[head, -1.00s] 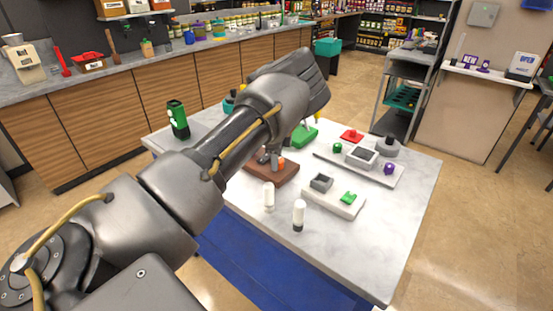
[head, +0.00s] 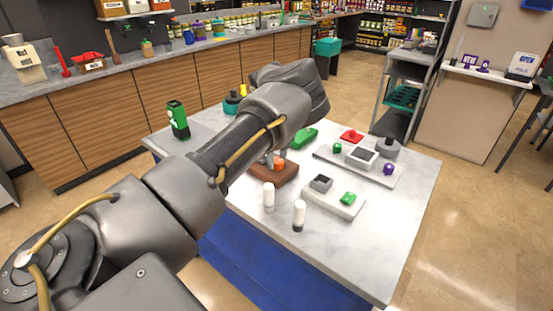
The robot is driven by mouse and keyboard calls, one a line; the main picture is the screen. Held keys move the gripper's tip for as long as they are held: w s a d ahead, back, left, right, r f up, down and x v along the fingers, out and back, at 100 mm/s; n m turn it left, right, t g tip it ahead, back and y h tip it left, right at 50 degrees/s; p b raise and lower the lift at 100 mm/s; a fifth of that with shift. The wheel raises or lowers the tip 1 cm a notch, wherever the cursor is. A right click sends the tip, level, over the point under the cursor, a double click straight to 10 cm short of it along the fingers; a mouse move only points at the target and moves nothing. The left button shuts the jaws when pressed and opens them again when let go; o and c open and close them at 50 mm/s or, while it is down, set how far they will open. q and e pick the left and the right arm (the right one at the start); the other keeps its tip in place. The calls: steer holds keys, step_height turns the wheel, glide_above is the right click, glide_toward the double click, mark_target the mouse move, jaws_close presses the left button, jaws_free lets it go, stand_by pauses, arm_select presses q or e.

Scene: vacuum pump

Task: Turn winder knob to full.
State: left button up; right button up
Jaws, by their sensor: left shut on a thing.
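A brown block (head: 287,174) lies on the white marble table, with an orange knob (head: 279,164) on its top. It looks like the winder, though no label can be read. My left gripper (head: 275,159) reaches down over the block from the upper left, shut on the orange knob. My left arm and wrist hide much of the gripper and the back of the block. The knob's mark or setting cannot be seen. My right gripper is out of view.
A white base (head: 340,203) with a grey box and green knob lies to the right. A longer panel (head: 385,175) lies behind it. The table's right front is clear.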

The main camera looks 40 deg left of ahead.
arm_select(q)
steer(key=m, duration=0.5)
steer(key=shift+w+m, duration=0.1)
steer(key=shift+m, duration=0.2)
steer(key=m, duration=0.5)
steer(key=shift+d+m+p, duration=0.1)
steer(key=shift+m+p, duration=0.2)
steer(key=m+p, duration=0.1)
steer(key=m, duration=0.3)
steer(key=shift+d+r+p, duration=0.1)
steer(key=shift+p, duration=0.25)
steer(key=m+p, duration=0.2)
steer(key=m, duration=0.3)
steer(key=m+p, duration=0.4)
steer(key=m, duration=0.1)
steer(key=shift+d, duration=0.1)
steer(key=m+p, duration=0.3)
steer(key=m, duration=0.2)
steer(key=shift+m, duration=0.4)
steer(key=m+p, duration=0.4)
steer(key=m, duration=0.1)
steer(key=shift+s+p, duration=0.2)
steer(key=shift+p, duration=0.15)
steer(key=shift+m+p, duration=1.65)
steer(key=shift+m, duration=0.65)
